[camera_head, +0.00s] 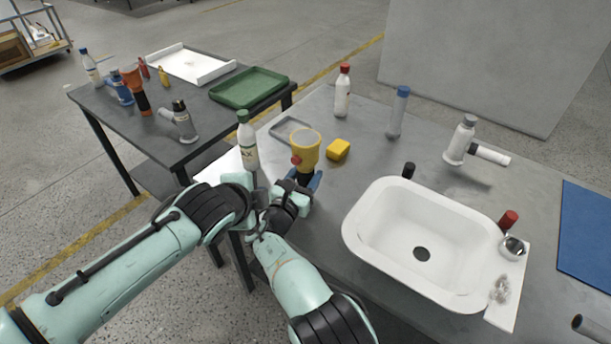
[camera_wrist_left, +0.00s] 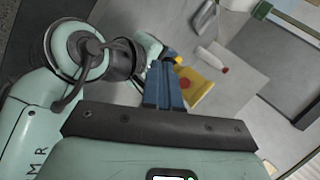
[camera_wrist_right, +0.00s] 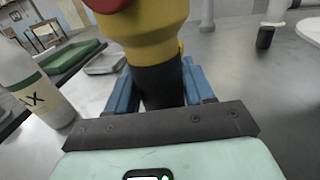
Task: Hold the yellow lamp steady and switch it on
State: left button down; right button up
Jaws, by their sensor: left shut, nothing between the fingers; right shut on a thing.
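The yellow lamp (camera_head: 306,146) stands upright near the table's left edge, with a yellow head, a black handle and a red button (camera_head: 296,160) on its side. My right gripper (camera_head: 305,183) is shut on the black handle, which shows between its blue fingers in the right wrist view (camera_wrist_right: 160,85). The yellow lamp head (camera_wrist_right: 155,35) rises above them. My left gripper (camera_wrist_left: 165,68) is shut and empty. In the left wrist view its fingertips are close to the lamp (camera_wrist_left: 198,88) and its red button (camera_wrist_left: 184,83); whether they touch cannot be told.
A green-capped white bottle (camera_head: 247,145) stands just left of the lamp. A white sink (camera_head: 375,215) is at the right. A side table (camera_head: 150,135) holds trays and bottles.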

pick_arm(q)
jog(key=w+d, duration=0.5)
jog(key=w, duration=0.2)
dwell(0.3)
jog(key=shift+w+d, duration=0.1)
jog(key=shift+d, duration=0.05)
dwell(1.8)
jog(key=shift+w+d, duration=0.2)
jog(key=shift+w, duration=0.1)
dwell(0.4)
jog(key=shift+s+a, duration=0.3)
jog(key=shift+s, duration=0.1)
jog(key=shift+s, duration=0.1)
jog(key=s+a, duration=0.2)
jog(key=s, duration=0.1)
jog(key=s+a, duration=0.1)
jog(key=shift+s+a, duration=0.25)
jog(key=shift+s, duration=0.1)
dwell(0.4)
